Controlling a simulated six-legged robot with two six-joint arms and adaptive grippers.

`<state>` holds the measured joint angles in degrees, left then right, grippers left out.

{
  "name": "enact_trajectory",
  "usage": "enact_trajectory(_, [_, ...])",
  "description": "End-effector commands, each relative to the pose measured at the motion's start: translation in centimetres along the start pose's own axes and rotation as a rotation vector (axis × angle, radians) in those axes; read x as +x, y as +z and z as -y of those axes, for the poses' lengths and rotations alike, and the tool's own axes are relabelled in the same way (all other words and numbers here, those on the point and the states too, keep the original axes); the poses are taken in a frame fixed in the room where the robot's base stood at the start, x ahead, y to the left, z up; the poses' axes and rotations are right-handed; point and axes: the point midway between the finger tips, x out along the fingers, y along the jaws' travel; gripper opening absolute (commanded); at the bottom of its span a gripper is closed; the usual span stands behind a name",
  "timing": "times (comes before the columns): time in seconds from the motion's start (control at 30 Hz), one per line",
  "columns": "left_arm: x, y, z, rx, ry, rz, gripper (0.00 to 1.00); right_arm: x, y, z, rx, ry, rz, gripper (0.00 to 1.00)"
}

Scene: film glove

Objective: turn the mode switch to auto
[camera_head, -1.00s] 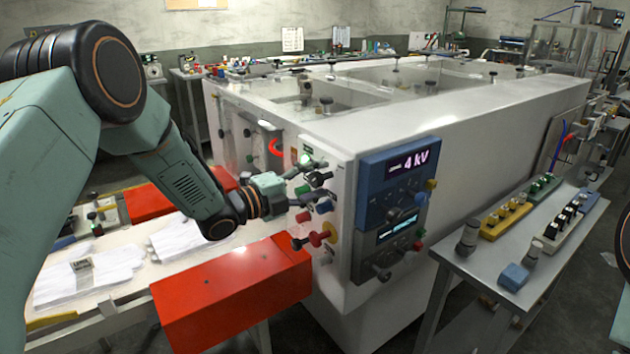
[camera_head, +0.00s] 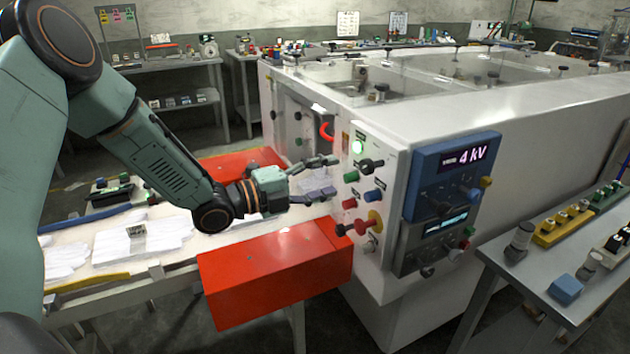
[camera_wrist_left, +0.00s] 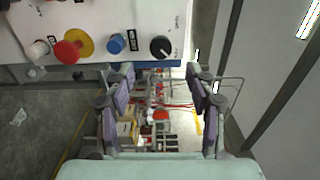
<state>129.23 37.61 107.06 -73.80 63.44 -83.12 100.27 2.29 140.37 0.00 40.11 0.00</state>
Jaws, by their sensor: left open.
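The mode switch (camera_head: 370,166) looks like the black rotary knob on the white machine's front panel, below a lit green lamp (camera_head: 358,146). In the left wrist view a black knob (camera_wrist_left: 160,46) with a white pointer line sits beside the blue button; its label is too small to read. My left gripper (camera_head: 333,178) is open and empty, just left of the panel, fingers pointing at it and apart from the knob. In the left wrist view its two fingers (camera_wrist_left: 164,92) stand wide apart, below the knob. My right gripper is out of view.
A blue button (camera_head: 373,197), a red button (camera_head: 349,203) and a red knob on a yellow disc (camera_head: 375,220) crowd the panel below. A red guard (camera_head: 280,275) lies beneath my arm. White gloves (camera_head: 140,238) lie on the conveyor. A grey side table (camera_head: 530,285) stands right.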

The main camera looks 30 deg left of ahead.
Motion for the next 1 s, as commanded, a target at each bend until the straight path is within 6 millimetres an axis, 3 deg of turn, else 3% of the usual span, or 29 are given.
enact_trajectory(0.3, [-1.9, -0.1, 0.0, -0.002, -0.001, 0.000, 0.56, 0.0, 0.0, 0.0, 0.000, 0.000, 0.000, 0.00])
enact_trajectory(0.87, [-2.0, -0.1, 0.0, -0.009, 0.000, -0.001, 0.56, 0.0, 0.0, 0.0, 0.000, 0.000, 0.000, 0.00])
enact_trajectory(1.0, [-2.0, 0.3, -0.4, -0.143, 0.014, 0.017, 0.56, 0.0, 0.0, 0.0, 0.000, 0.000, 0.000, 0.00])
